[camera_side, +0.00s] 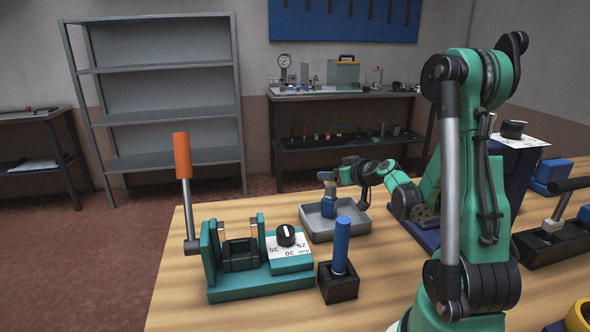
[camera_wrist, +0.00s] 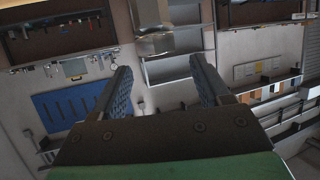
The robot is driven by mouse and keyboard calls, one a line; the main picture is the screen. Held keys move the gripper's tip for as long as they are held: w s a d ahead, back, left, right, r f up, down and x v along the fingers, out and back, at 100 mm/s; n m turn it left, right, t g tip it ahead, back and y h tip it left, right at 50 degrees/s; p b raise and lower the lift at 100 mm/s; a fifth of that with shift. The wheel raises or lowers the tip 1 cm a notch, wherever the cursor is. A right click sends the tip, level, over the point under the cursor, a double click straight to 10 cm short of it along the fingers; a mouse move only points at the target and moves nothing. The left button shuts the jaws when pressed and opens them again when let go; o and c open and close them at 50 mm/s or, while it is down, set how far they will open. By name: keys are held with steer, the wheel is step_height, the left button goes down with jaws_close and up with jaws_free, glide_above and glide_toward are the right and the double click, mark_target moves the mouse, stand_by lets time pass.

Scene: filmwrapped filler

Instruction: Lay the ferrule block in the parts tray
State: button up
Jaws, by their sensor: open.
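The grey parts tray (camera_side: 350,230) lies on the wooden table in the side view. A small blue piece with a grey top, which looks like the ferrule block (camera_side: 328,202), appears upright inside it. My gripper (camera_side: 337,176) is beside the piece's upper end. In the wrist view my gripper (camera_wrist: 160,66) is open, with its two dark blue ribbed fingers apart and nothing between them. A pale grey faceted end, likely the ferrule block's top (camera_wrist: 154,43), shows just beyond the fingertips. I cannot tell whether a finger touches it.
A teal fixture (camera_side: 260,281) with an orange-handled lever and a dial stands left of the tray. A black holder with a blue rod (camera_side: 341,246) stands close in front of the tray. A black clamp (camera_side: 552,243) is at the right. Shelves stand against the back wall.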

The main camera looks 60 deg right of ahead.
steer(key=v, duration=0.6)
steer(key=shift+s+a, duration=0.15)
steer(key=shift+s, duration=0.1)
steer(key=w+a+n+y, duration=0.1)
steer(key=w+a, duration=0.1)
steer(key=a, duration=0.3)
steer(key=w+a+r+n+g+y, duration=0.1)
steer(key=w+a+y, duration=0.1)
steer(key=a, duration=0.3)
steer(key=w+a+n+g+y, duration=0.1)
steer(key=w+a+n, duration=0.1)
steer(key=a, duration=0.3)
steer(key=shift+w+a+r+y, duration=0.1)
steer(key=shift+w+a+y, duration=0.05)
steer(key=shift+w, duration=0.25)
steer(key=shift+w+a+r+y, duration=0.1)
steer(key=shift+w+r+y, duration=0.05)
steer(key=shift+w, duration=0.2)
steer(key=s+a+n+g+y, duration=0.1)
steer(key=s+a+g, duration=0.1)
steer(key=a, duration=0.7)
steer(key=shift+s+f+g, duration=0.3)
steer(key=shift+s, duration=0.55)
